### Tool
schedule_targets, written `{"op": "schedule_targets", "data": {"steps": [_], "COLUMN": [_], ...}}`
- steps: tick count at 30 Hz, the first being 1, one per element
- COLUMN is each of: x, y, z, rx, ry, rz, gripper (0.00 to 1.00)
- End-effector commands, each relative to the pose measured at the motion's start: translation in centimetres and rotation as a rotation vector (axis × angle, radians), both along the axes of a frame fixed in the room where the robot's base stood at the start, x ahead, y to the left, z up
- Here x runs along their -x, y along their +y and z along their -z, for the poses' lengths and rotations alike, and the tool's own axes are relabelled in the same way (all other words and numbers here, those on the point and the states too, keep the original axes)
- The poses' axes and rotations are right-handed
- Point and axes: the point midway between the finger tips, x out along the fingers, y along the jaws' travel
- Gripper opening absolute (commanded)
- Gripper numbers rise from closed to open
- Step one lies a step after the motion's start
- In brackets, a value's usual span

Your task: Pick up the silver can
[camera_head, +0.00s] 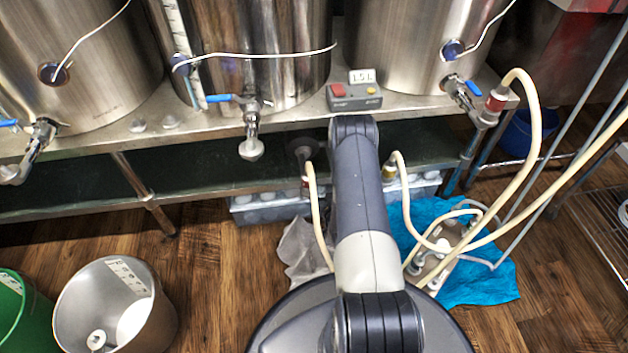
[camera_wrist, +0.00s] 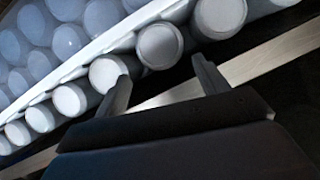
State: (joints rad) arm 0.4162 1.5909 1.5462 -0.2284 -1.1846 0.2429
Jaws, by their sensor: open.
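Several silver-grey cylinders with pale round ends, which look like cans, lie in a row in the wrist view. One silver can (camera_wrist: 160,45) faces the gap between my fingers, just beyond the tips. Another (camera_wrist: 108,73) is partly covered by my left finger, and one more (camera_wrist: 220,15) is at the upper right. I cannot tell which one the task means. My gripper (camera_wrist: 162,82) is open, with nothing seen between its fingers. In the head view my arm hides the gripper.
A white edge (camera_wrist: 75,68) separates the row from more round ends behind. A pale bar (camera_wrist: 275,52) runs beneath the row. In the head view, clear bins (camera_head: 265,208) sit under the steel shelf (camera_head: 85,148). Hoses (camera_head: 530,130) and a blue cloth (camera_head: 490,285) are at right.

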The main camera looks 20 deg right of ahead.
Motion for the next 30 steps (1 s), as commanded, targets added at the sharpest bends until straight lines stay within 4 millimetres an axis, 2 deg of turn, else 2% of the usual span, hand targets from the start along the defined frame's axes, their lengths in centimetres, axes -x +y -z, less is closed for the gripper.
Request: {"op": "schedule_targets", "data": {"steps": [5,10,15,23,30], "x": [-1.1,-2.9,-4.6,-5.0,-4.9], "y": [0.0,0.0,-0.3,-0.4,-0.4], "z": [0.9,2.4,2.9,2.8,2.8], "rx": [0.000,0.000,0.000,0.000,0.000], "ry": [-0.001,-0.002,-0.001,0.000,0.001], "rz": [-0.001,0.000,0.000,0.000,0.000], "gripper": [0.69,0.69,0.69,0.69,0.51]}}
